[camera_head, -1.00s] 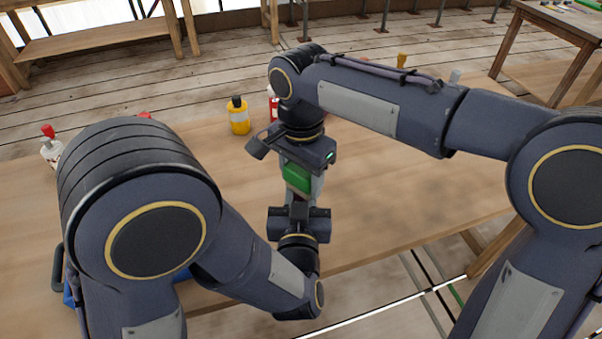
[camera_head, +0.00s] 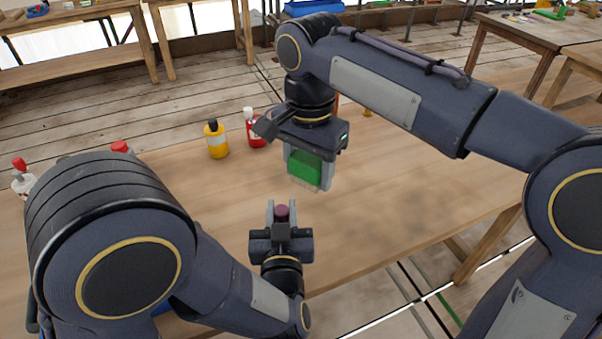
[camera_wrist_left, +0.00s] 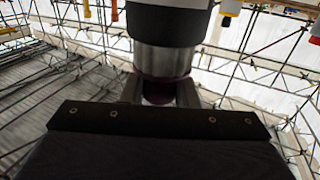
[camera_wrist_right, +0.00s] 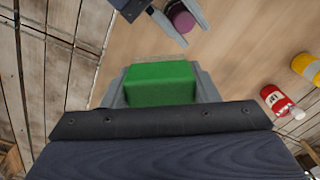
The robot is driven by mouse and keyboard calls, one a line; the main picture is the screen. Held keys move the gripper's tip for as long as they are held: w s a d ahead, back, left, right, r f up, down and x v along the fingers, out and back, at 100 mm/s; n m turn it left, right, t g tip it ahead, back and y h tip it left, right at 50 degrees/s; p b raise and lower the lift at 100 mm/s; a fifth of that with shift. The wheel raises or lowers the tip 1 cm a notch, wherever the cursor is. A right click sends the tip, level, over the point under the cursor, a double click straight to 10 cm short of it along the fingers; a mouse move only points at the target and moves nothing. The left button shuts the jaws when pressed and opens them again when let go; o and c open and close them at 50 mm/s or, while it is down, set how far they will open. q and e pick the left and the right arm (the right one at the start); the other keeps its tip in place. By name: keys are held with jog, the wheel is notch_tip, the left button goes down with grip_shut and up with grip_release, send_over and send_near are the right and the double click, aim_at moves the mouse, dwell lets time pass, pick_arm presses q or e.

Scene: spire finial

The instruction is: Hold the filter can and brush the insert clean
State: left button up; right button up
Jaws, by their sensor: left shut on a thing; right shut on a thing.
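My left gripper (camera_head: 282,212) is shut on the filter can, with the round purple insert (camera_head: 282,213) showing between its fingers from above. In the left wrist view the can (camera_wrist_left: 165,58) shows a silver and black body, and the purple insert (camera_wrist_left: 158,93) is partly hidden by the fingers. My right gripper (camera_head: 308,172) is shut on a green brush block (camera_head: 304,166) with a pale lower edge. The brush is higher in the head view than the insert and apart from it. The right wrist view shows the green block (camera_wrist_right: 160,82) between the fingers and the purple insert (camera_wrist_right: 182,20) beyond.
A yellow bottle (camera_head: 216,140) and a red bottle (camera_head: 256,130) stand on the wooden table (camera_head: 400,190) behind the grippers. Red-capped containers (camera_head: 22,178) stand at the left, partly behind my left arm.

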dwell(0.4)
pick_arm(q)
jog(key=o, duration=1.1)
